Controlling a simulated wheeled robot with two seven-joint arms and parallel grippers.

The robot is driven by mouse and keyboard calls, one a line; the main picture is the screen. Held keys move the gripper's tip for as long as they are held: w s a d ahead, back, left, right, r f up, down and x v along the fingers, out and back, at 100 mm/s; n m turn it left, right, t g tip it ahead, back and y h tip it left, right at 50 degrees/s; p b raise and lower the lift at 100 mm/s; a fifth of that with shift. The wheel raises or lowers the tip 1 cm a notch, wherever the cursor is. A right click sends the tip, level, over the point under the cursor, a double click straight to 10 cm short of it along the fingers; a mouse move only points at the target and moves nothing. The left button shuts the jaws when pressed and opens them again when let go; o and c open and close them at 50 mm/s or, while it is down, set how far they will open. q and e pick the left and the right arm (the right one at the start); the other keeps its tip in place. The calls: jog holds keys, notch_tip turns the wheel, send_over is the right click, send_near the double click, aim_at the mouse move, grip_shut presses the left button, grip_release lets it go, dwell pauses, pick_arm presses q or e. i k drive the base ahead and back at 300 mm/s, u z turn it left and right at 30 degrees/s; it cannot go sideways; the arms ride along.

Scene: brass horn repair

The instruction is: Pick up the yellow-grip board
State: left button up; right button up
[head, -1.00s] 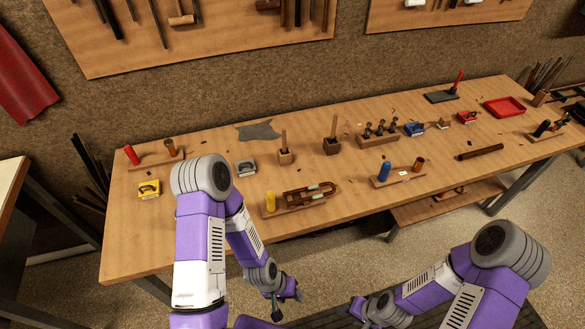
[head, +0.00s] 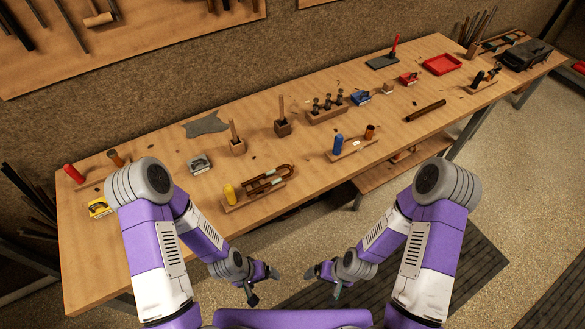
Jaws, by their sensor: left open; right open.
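The yellow-grip board (head: 254,198) lies near the front edge of the bench. It is a narrow wooden board with an upright yellow grip (head: 229,194) at its left end. A U-shaped brass-coloured piece (head: 269,179) lies on or against it. My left gripper (head: 263,286) is open and empty, in front of the bench edge and apart from the board. My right gripper (head: 325,283) is open and empty, also in front of the bench, to the right of the left one.
A blue-grip board (head: 352,149) lies to the right and a red-grip board (head: 92,181) at the far left. A grey boxed item (head: 200,164), a yellow box (head: 99,208) and wooden blocks with handles (head: 237,146) stand nearby. The bench (head: 308,178) is clear between the two nearer boards.

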aim_at(233, 202)
jog(key=k, duration=0.5)
jog(key=z, duration=1.05)
jog(key=i, duration=0.95)
jog(key=u, duration=2.05)
